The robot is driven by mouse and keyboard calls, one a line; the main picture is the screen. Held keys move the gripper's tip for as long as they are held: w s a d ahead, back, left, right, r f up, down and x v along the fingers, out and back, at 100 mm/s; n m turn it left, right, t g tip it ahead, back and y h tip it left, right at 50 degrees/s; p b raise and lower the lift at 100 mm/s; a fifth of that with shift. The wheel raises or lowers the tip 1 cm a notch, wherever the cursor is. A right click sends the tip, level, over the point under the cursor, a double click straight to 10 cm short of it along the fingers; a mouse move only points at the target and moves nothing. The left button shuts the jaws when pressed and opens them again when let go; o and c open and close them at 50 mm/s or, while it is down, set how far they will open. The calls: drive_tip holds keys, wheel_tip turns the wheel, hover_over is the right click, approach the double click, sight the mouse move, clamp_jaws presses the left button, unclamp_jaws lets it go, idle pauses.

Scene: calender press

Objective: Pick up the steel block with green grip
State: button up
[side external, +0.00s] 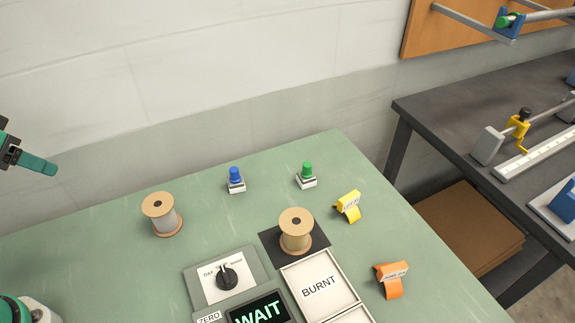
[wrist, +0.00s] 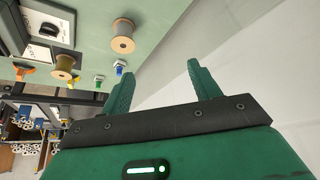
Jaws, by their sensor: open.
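The steel block with green grip (side external: 307,176) stands upright on the green table, towards the back right. A similar block with a blue grip (side external: 236,181) stands to its left. In the wrist view the green-grip block (wrist: 98,81) shows small at the left, beside the blue-grip block (wrist: 120,67). My gripper (side external: 48,167) is at the left edge of the side view, above the table and far left of both blocks. In the wrist view my gripper (wrist: 158,76) is open, with nothing between its fingers.
Two spools, one at the left (side external: 162,214) and one on a dark pad (side external: 296,231), stand nearer the front. A dial panel (side external: 250,262), a BURNT tray (side external: 287,267), a yellow tag (side external: 348,206) and an orange tag (side external: 391,281) are around. The back left of the table is clear.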

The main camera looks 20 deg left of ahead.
drive_tip(key=w+d+r+m+g, duration=0.1)
drive_tip(key=w+d+r, duration=0.25)
drive_tip(key=w, duration=0.35)
drive_tip(key=w+d+r+m+g, duration=0.15)
drive_tip(key=w+r, duration=0.25)
drive_tip(key=w, duration=0.4)
drive_tip(key=m+g, duration=0.3)
drive_tip(key=m, duration=0.4)
hover_over(308, 165)
wheel_tip(308, 165, down, 23)
drive_tip(key=shift+w+a+f, duration=0.1)
drive_tip(key=shift+f, duration=0.3)
drive_tip(key=shift+f, duration=0.1)
drive_tip(key=shift+f, duration=1.2)
